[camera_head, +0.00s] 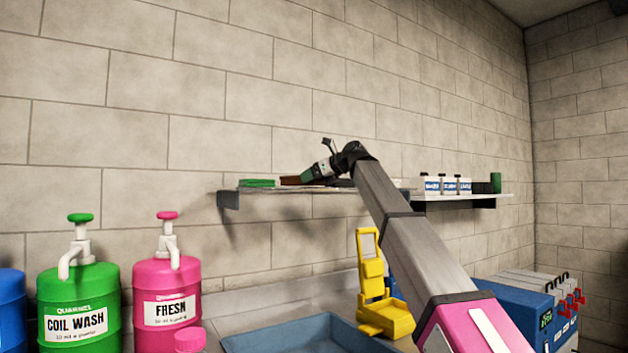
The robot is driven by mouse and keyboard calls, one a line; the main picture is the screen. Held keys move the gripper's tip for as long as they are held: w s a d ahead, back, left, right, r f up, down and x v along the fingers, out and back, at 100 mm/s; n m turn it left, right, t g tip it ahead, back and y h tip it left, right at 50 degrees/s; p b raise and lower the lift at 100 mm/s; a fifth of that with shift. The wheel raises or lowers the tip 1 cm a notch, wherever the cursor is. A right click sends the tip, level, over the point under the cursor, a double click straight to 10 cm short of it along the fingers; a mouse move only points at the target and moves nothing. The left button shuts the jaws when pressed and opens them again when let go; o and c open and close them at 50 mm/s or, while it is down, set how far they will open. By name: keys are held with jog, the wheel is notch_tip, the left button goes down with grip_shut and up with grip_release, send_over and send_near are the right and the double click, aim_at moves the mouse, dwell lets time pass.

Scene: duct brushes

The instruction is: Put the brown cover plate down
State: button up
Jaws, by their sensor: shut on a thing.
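A small brown piece (290,180), which looks like the cover plate, shows at the wall shelf (228,199), just right of a flat green piece (257,183). My gripper (307,175) reaches over the shelf from the right, low above its surface, with its tip at the brown piece. It is shut on the brown piece. The jaws are small and partly dark here. I cannot tell whether the brown piece touches the shelf.
My arm crosses the view from lower right. Below are a blue tray (300,338), a yellow device (384,316), a green drum (78,305) and a pink drum (167,290). The wall rises close behind the shelf.

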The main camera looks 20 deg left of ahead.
jog(key=shift+f, duration=0.25)
jog(key=o, duration=1)
jog(key=shift+o, duration=0.2)
jog(key=shift+r, duration=0.1)
jog(key=v, duration=1.2)
